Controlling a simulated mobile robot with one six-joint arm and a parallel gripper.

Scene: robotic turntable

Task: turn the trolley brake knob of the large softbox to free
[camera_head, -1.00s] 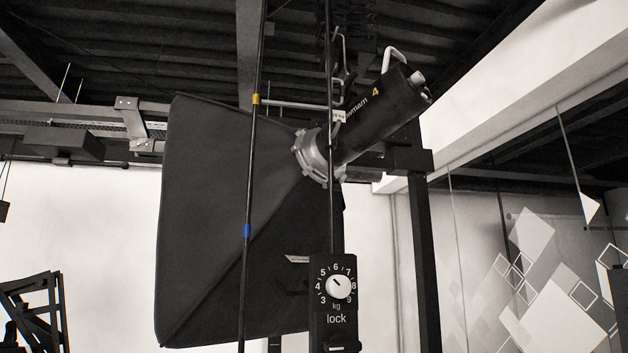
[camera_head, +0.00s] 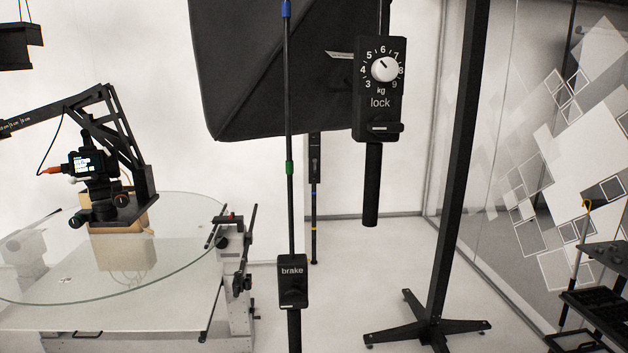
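The large softbox (camera_head: 265,75) hangs at the top middle, with only its lower part in view. A thin dark rod with blue and green bands hangs in front of it. At the rod's lower end is a black box marked "brake" (camera_head: 293,281). A dark grip below the box runs out of the bottom edge. I cannot make out a knob position on the brake box. To its right hangs a black control box (camera_head: 379,90) with a white dial, numbers, "kg" and "lock", and a handle below. My gripper is not in view.
A round glass turntable (camera_head: 130,285) stands at the left, with a camera on a black arm (camera_head: 130,165) over it. A black stand (camera_head: 440,230) with spread feet is right of the middle. A dark shelf rack (camera_head: 600,300) is at the right edge.

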